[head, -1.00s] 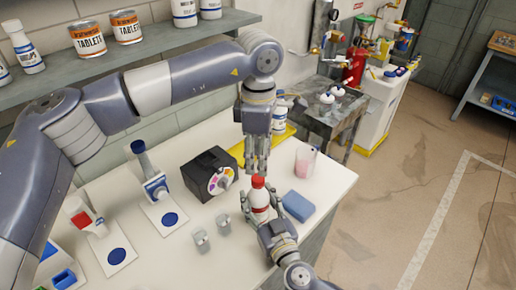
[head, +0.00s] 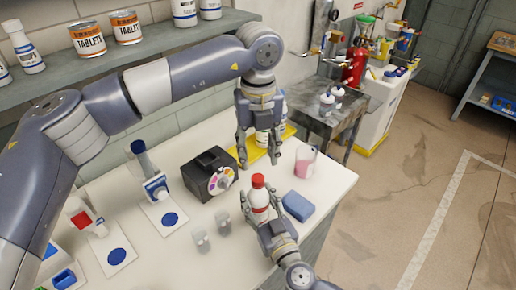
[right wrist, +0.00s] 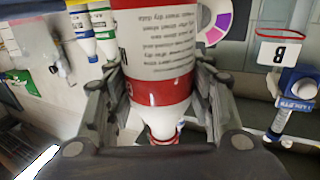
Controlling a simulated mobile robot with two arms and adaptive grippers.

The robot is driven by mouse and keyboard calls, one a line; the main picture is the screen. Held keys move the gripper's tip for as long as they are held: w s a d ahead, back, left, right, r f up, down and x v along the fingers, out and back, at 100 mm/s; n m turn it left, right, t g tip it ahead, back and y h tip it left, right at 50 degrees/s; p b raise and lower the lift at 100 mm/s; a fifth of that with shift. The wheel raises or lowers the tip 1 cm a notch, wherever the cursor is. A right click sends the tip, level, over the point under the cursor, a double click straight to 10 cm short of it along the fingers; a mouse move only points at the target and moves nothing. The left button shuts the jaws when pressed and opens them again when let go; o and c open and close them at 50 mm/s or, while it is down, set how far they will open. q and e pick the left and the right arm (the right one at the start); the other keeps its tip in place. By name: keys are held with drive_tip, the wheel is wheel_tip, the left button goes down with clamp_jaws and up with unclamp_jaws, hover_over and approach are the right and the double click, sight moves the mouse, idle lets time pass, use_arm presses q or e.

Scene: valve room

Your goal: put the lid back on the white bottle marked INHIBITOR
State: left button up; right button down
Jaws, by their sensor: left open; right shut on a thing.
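A white bottle with red bands (head: 259,200) stands upright near the bench's front edge. My right gripper (head: 259,219) is shut around the bottle's body. In the right wrist view the bottle (right wrist: 158,50) appears upside down between the fingers, with lines of small text; I cannot read INHIBITOR on it. My left gripper (head: 259,159) is open and empty, behind and above the bottle, fingers pointing down.
A black box with a coloured dial (head: 209,174) stands left of the bottle. A beaker with pink liquid (head: 305,163) and a blue sponge-like block (head: 298,206) are to its right. Two small glasses (head: 200,240) stand at front left. A shelf (head: 140,52) hangs above.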

sight(258, 177)
use_arm(q)
drive_tip(key=n, duration=0.5)
drive_tip(key=shift+r+n, duration=0.15)
drive_tip(key=shift+n, duration=0.25)
drive_tip(key=n, duration=0.5)
drive_tip(key=shift+r, duration=0.1)
drive_tip(key=shift+f, duration=4)
drive_tip(key=shift+c, duration=0.6)
clamp_jaws()
